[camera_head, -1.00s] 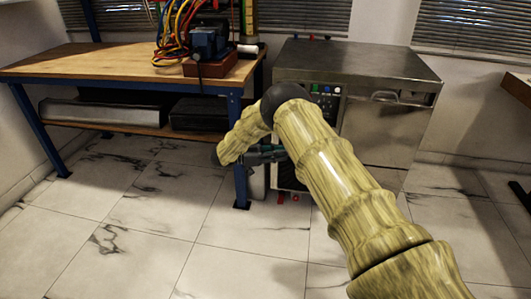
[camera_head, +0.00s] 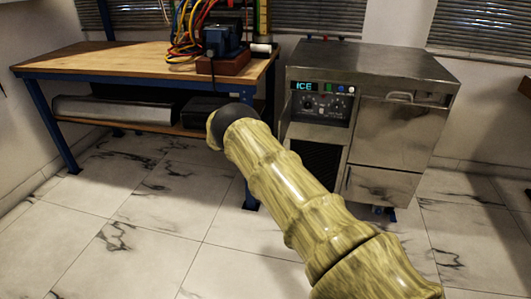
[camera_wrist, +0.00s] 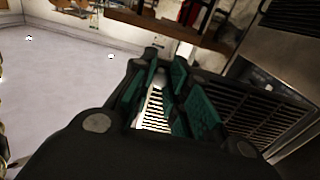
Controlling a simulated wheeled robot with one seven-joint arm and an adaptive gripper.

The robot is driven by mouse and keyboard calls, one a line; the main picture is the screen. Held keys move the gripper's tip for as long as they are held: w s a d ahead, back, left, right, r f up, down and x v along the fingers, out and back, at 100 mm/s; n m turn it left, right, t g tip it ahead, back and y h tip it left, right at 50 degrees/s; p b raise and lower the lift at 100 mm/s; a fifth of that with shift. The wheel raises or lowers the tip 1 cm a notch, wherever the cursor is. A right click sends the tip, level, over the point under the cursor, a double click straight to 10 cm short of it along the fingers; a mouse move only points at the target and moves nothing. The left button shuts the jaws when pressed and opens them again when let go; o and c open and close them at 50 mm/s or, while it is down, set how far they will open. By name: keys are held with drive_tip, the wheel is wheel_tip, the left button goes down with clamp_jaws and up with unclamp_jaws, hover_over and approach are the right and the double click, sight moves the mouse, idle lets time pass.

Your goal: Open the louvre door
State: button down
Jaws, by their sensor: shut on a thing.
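The louvre door is a dark slatted panel (camera_head: 315,165) low on the left of the steel ice machine, below its control panel. In the wrist view dark slats (camera_wrist: 255,112) fill the right side. A bright slatted strip (camera_wrist: 155,112) shows between the green-padded fingers of my gripper (camera_wrist: 168,92). The fingers are closed on part of the slatted door, though the exact contact is hard to see. How far the door stands from the cabinet is unclear. In the head view my gripper is hidden behind my arm.
The ice machine (camera_head: 390,130) has a larger steel door on the right. A wooden workbench (camera_head: 120,62) with blue legs stands close on its left, with a blue device (camera_head: 222,40) and cables on top. The marble-tiled floor in front is clear.

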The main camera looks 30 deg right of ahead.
sight(283, 121)
drive_tip(key=shift+w+a+f+y, duration=0.2)
drive_tip(key=shift+y, duration=0.1)
drive_tip(key=shift+a, duration=0.1)
drive_tip(key=c, duration=1.4)
unclamp_jaws()
drive_tip(key=shift+w, duration=0.15)
drive_tip(key=shift+o, duration=0.2)
drive_tip(key=shift+r, duration=0.1)
wheel_tip(283, 121, up, 10)
